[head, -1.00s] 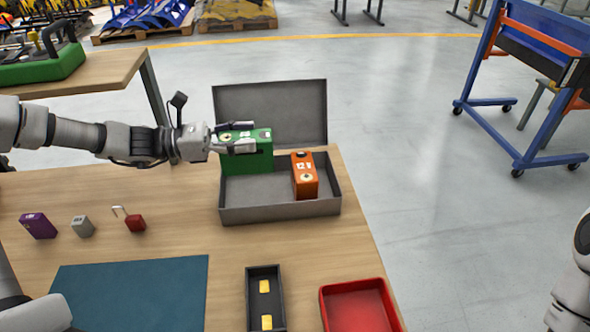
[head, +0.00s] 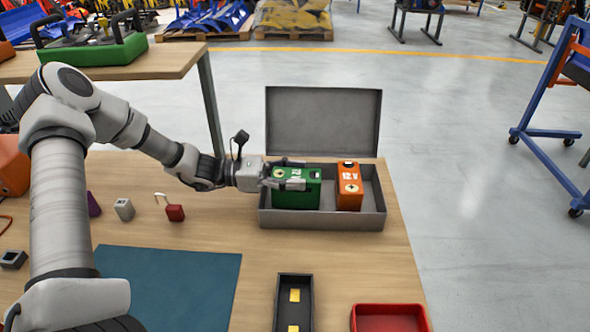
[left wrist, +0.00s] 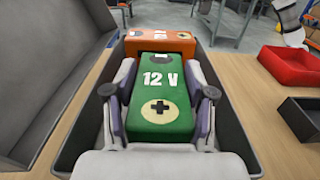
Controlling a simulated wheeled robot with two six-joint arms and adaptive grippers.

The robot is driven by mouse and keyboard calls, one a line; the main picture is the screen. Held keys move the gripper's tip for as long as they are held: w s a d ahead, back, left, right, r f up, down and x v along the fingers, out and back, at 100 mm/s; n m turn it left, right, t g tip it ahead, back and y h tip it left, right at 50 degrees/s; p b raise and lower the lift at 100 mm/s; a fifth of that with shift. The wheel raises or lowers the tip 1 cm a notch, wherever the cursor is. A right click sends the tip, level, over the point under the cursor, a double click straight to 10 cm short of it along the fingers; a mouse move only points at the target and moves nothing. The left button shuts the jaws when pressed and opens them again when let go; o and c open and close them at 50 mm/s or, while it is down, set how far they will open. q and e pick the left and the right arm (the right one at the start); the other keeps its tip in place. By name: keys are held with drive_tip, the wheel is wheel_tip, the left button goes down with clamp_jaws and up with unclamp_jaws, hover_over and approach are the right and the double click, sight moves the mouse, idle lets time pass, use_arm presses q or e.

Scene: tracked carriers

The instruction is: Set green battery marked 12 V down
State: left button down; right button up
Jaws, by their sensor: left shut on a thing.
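The green battery marked 12 V (head: 297,194) is in the left part of the open grey case (head: 322,219), upright. My left gripper (head: 290,178) is shut on its upper part, with one finger on each side. In the left wrist view the green battery (left wrist: 160,98) fills the space between the fingers of the gripper (left wrist: 160,105). The orange battery marked 12 V (head: 349,188) stands to its right in the same case. Whether the green battery's underside touches the case floor is hidden. My right gripper does not show.
The case lid (head: 323,122) stands open at the back. A black tray (head: 283,309) with yellow pieces and a red tray (head: 388,318) lie in front. A blue mat (head: 185,285), a red padlock (head: 175,212) and a grey block (head: 124,209) are to the left.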

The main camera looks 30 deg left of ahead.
use_arm(q)
drive_tip(key=shift+c, duration=1.5)
unclamp_jaws()
drive_tip(key=shift+r, duration=0.1)
drive_tip(key=shift+s+a, duration=0.1)
drive_tip(key=shift+a, duration=0.1)
drive_tip(key=p+v, duration=0.2)
drive_tip(key=v, duration=0.1)
drive_tip(key=p+v, duration=0.2)
drive_tip(key=v, duration=0.2)
drive_tip(key=p+v, duration=0.2)
drive_tip(key=v, duration=0.1)
drive_tip(key=shift+s+a+r, duration=0.2)
drive_tip(key=shift+r, duration=0.05)
drive_tip(key=shift+s+a+f, duration=0.1)
drive_tip(key=shift+s+a, duration=0.15)
drive_tip(key=shift+a, duration=0.05)
drive_tip(key=shift+a+f, duration=0.15)
drive_tip(key=shift+f, duration=0.1)
